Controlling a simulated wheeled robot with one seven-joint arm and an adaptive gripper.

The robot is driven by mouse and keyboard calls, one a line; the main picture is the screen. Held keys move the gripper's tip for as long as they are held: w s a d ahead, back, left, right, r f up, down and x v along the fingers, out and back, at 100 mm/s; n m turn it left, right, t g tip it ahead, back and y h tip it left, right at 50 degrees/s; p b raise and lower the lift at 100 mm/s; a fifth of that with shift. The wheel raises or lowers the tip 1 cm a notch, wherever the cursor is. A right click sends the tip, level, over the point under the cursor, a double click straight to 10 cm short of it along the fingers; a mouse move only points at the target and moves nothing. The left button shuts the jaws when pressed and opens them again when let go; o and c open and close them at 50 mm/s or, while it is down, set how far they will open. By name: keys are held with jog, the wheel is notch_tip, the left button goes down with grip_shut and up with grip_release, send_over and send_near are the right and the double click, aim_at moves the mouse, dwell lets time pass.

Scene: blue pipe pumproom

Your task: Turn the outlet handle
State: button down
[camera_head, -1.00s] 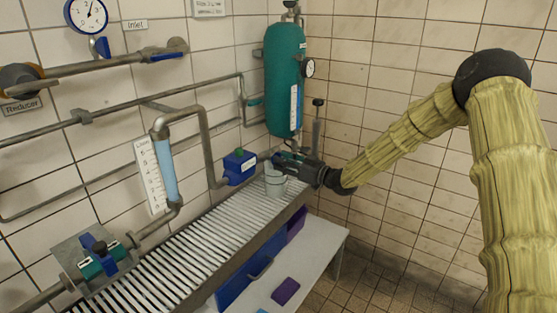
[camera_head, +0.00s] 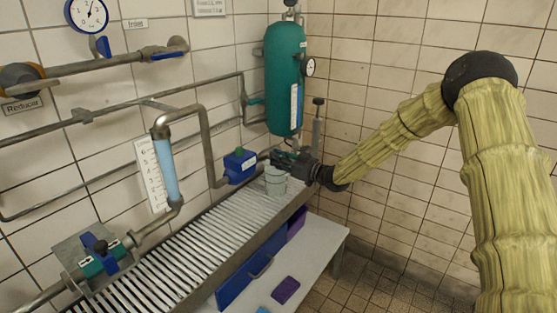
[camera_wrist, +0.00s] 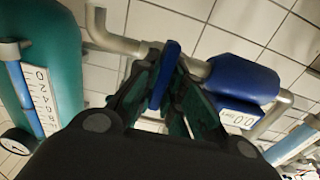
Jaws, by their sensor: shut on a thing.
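The outlet handle is a blue lever (camera_wrist: 165,75) on the grey outlet pipe, seen in the wrist view. My gripper (camera_wrist: 172,85) is shut on it, with its dark green fingers on either side of the lever. In the head view my gripper (camera_head: 280,158) is at the pipe end below the green tank, just right of the blue meter box (camera_head: 240,166). The lever itself is mostly hidden there by my fingers. The meter box also shows in the wrist view (camera_wrist: 243,80), close beside my fingers.
A grey bucket (camera_head: 276,182) stands on the slatted grate (camera_head: 190,240) just under my gripper. The green tank (camera_head: 285,80) hangs above it on the wall. A low table (camera_head: 330,240) with a purple item (camera_head: 286,290) stands in front. The floor at right is clear.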

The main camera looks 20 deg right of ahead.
jog(key=shift+f, duration=0.1)
jog(key=n+b, duration=0.2)
jog(key=shift+a+f+n, duration=0.1)
jog(key=shift+n, duration=0.2)
jog(key=n+b, duration=0.4)
jog(key=shift+s+f, duration=0.1)
jog(key=shift+f, duration=0.05)
jog(key=n+b, duration=0.3)
jog(key=n, duration=0.1)
jog(key=shift+a+n+b, duration=0.1)
jog(key=shift+n+b, duration=0.3)
jog(key=shift+s+n+b, duration=0.1)
jog(key=shift+n+b, duration=1.05)
jog(key=shift+n, duration=0.25)
jog(key=c, duration=1.5)
grip_release()
